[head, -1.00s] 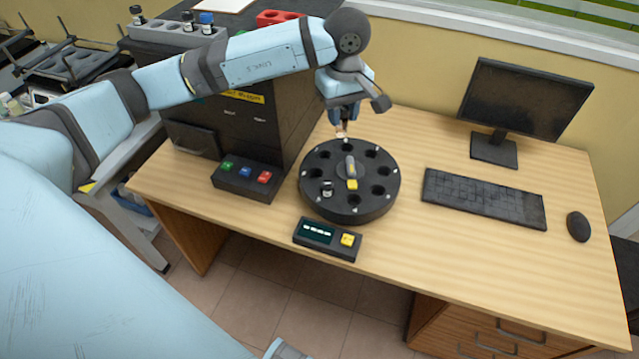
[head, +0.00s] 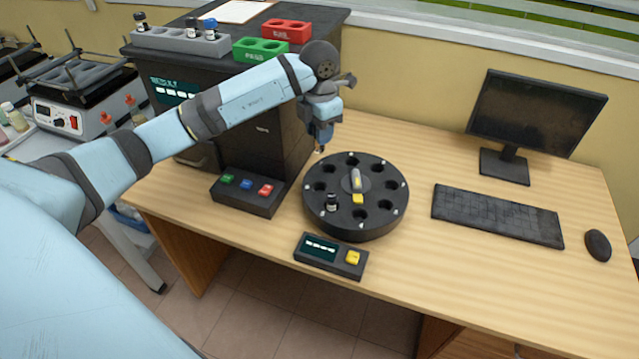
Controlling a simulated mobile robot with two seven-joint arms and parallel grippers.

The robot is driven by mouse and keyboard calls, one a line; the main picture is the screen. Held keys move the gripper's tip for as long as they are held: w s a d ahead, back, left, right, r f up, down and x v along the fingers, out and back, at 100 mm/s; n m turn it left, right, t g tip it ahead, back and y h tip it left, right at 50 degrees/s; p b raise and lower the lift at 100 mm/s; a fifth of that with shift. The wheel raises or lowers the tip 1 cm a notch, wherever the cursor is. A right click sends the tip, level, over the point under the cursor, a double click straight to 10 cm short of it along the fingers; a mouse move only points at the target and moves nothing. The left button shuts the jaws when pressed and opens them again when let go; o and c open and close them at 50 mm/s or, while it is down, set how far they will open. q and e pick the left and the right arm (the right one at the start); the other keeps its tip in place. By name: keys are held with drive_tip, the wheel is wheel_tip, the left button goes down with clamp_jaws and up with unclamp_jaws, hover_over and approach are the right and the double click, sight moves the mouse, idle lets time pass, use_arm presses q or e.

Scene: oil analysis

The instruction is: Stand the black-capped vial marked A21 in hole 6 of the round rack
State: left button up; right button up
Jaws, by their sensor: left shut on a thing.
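The round rack (head: 357,228) is a black disc with a ring of holes and stands on the desk. My left gripper (head: 320,147) points down just behind and above the rack's back-left rim. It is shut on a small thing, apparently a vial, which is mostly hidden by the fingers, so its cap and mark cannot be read. The hole numbers are not readable. My right gripper is not in view.
A dark analyser (head: 250,125) stands left of the rack, with a button panel (head: 247,195) before it. On top are a grey vial rack (head: 170,40), a green block (head: 260,50) and a red block (head: 286,30). A display box (head: 331,256) lies in front. A keyboard (head: 497,215) lies right.

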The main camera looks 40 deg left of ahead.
use_arm(q)
hover_over(319, 179)
drive_tip(key=s+d, duration=0.2)
wheel_tip(319, 179, down, 11)
wheel_tip(319, 179, down, 4)
drive_tip(key=shift+s+a+f, duration=0.1)
drive_tip(key=shift+s+a, duration=0.05)
drive_tip(key=shift+f, duration=0.15)
drive_tip(key=o, duration=0.9)
